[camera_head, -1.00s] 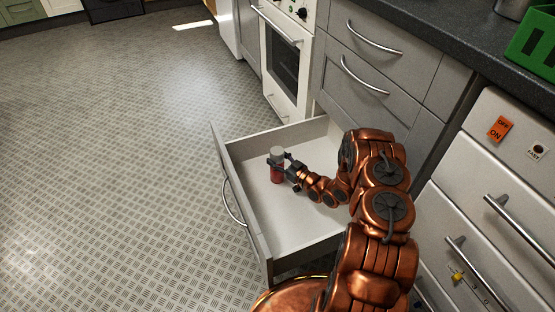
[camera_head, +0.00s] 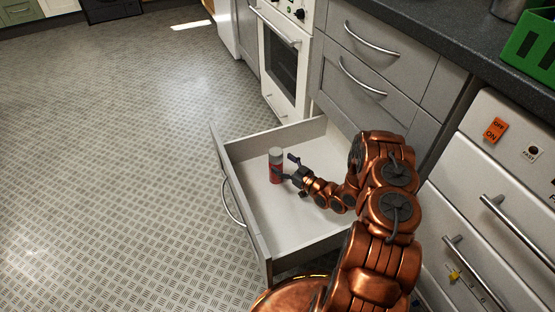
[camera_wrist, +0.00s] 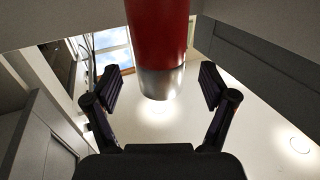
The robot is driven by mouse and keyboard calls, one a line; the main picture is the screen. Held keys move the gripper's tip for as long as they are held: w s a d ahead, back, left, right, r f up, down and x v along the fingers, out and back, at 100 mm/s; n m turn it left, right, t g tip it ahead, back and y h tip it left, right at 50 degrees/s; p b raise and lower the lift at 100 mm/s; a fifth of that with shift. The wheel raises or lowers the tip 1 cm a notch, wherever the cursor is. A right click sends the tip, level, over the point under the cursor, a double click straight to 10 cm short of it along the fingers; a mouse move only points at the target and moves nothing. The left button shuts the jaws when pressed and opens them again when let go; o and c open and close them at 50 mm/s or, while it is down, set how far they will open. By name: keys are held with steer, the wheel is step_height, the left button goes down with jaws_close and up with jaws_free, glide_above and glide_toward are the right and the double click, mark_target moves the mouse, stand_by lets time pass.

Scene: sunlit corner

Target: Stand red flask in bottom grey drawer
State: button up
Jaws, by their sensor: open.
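The red flask (camera_head: 276,170) with a grey cap stands upright on the floor of the open bottom grey drawer (camera_head: 300,225), near its front panel. My gripper (camera_head: 284,168) is open just to the right of the flask, inside the drawer. In the wrist view the red flask (camera_wrist: 158,35) shows beyond the open fingers of my gripper (camera_wrist: 160,88), with its grey cap end between their directions. The fingers look clear of it on both sides. My arm hides the drawer's right rear part.
The closed upper grey drawers (camera_head: 372,55) and the dark countertop (camera_head: 425,30) stand above and behind. A white oven (camera_head: 284,60) is at the back. A white appliance (camera_head: 500,190) stands at the right. The patterned floor (camera_head: 120,170) at the left is clear.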

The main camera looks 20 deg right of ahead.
steer(key=shift+v, duration=1.85)
steer(key=shift+w+d+g, duration=0.3)
steer(key=shift+w+g, duration=0.1)
steer(key=w+d+r+g+h, duration=0.1)
steer(key=d+r+g+h, duration=0.6)
steer(key=d+r, duration=0.1)
steer(key=s+a+r+m+g+h, duration=0.2)
steer(key=s+r+g+h, duration=0.15)
steer(key=s+r, duration=0.5)
steer(key=s+a+r+g+y, duration=0.1)
steer(key=s+a+r+g, duration=0.2)
steer(key=s, duration=0.9)
steer(key=s+a+r+m+g+y, duration=0.1)
steer(key=s+a+r+g, duration=0.2)
steer(key=s+a+r, duration=0.4)
steer(key=s+a+r+m+g+y, duration=0.1)
steer(key=s+a+r, duration=0.5)
steer(key=s+a, duration=0.7)
steer(key=s+g+y, duration=0.1)
steer(key=s+g, duration=0.1)
steer(key=s, duration=0.3)
steer(key=shift+s+a, duration=0.25)
